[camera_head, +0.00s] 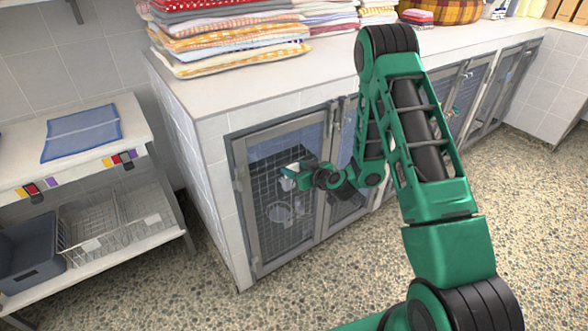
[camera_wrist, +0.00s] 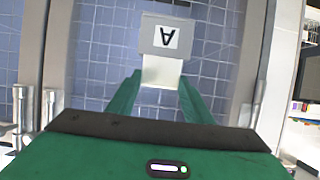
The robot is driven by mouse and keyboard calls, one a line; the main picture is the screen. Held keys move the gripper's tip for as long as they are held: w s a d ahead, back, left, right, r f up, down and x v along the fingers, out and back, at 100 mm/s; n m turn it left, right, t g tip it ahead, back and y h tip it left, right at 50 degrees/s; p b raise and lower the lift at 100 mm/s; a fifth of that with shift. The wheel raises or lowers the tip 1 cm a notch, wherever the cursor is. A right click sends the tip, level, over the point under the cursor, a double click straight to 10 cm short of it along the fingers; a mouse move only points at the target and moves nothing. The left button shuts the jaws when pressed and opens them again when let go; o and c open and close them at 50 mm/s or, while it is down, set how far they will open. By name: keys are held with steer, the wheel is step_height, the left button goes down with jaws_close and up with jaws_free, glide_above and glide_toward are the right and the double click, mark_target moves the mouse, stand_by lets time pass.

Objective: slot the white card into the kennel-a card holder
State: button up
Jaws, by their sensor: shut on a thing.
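My gripper (camera_wrist: 160,78) is in front of the leftmost kennel door (camera_head: 243,205), with its two green fingers on either side of a white card (camera_wrist: 162,72). It is shut on the card. The grey card holder (camera_wrist: 147,34) carries a black letter A on a white label, upside down in the wrist view. The card meets the holder's edge nearest my gripper; I cannot tell whether it is inside the holder or in front of it. In the head view my gripper (camera_head: 290,174) hides most of the card and holder.
The counter (camera_head: 205,95) above the kennels bears stacked towels (camera_head: 230,35). The speckled floor before the kennels is clear.

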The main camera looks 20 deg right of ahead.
steer(key=o, duration=1.1)
steer(key=v, duration=1)
steer(key=shift+s+r, duration=0.2)
steer(key=shift+s, duration=0.05)
steer(key=shift+d, duration=0.1)
